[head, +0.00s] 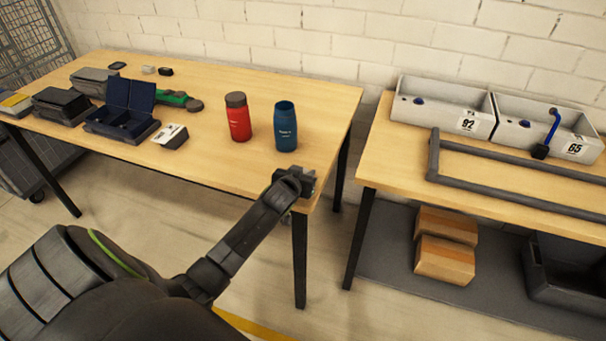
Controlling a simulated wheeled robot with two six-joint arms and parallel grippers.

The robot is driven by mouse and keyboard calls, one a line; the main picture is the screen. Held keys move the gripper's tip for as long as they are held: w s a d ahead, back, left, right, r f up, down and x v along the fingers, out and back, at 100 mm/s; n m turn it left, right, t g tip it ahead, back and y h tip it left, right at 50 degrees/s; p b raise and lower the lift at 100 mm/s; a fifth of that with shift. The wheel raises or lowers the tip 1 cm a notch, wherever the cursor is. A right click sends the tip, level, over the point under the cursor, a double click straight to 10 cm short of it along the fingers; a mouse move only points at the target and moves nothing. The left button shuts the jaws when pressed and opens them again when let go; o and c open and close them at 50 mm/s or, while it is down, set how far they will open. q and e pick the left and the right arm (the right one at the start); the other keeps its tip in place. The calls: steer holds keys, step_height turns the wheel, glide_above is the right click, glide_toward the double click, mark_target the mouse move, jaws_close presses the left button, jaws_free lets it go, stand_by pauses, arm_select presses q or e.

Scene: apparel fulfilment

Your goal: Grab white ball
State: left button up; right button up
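No white ball can be made out in the head view. My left gripper (303,180) is at the front right corner of the left wooden table (225,168), near the blue cup and to its lower right. Its fingers are small and dark, and I cannot tell whether they are open or shut. I see nothing clearly held in it. My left arm covers the floor and part of the table's front edge. My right gripper is out of view.
A red bottle (238,117) and a blue cup (286,127) stand upright on the left table. Dark cases, including an open blue one (130,97), lie further left. The right table (393,160) holds grey bins (441,107) and a grey frame (433,157). Cardboard boxes (444,261) sit below.

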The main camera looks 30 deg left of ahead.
arm_select(q)
steer(key=shift+c, duration=1.3)
steer(key=shift+r, duration=0.1)
